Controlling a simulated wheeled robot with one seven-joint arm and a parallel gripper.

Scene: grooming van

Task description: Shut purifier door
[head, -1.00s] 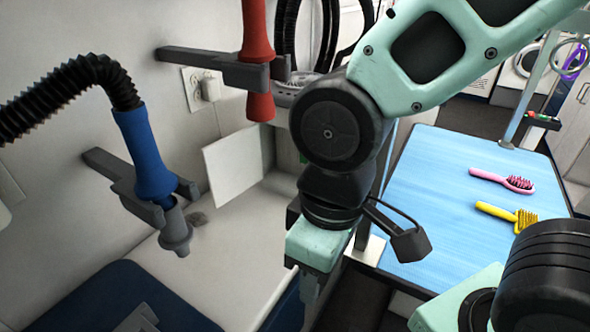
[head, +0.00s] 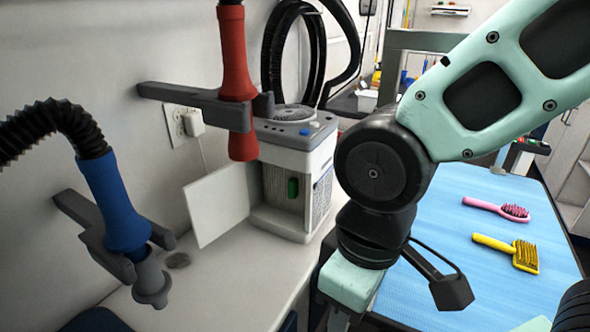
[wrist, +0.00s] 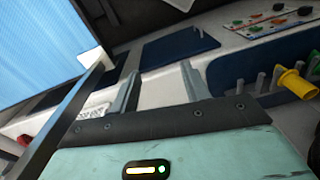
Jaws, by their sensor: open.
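The purifier (head: 297,170) is a white and grey box with a round top grille and a blue button, standing on the white counter against the wall in the head view. Its white door panel (head: 218,203) stands wide open, swung out to the left. A green part shows inside the opening. My gripper shows in the wrist view (wrist: 160,92) with its two fingers apart and nothing between them. In the head view my arm is right of the purifier, apart from the door; the fingertips are hidden there. The purifier does not show in the wrist view.
A red dryer nozzle (head: 236,75) and a blue dryer nozzle (head: 120,205) hang in wall holders, the red one close above the door. A blue grooming table (head: 455,255) at right holds a pink brush (head: 497,208) and a yellow brush (head: 508,250).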

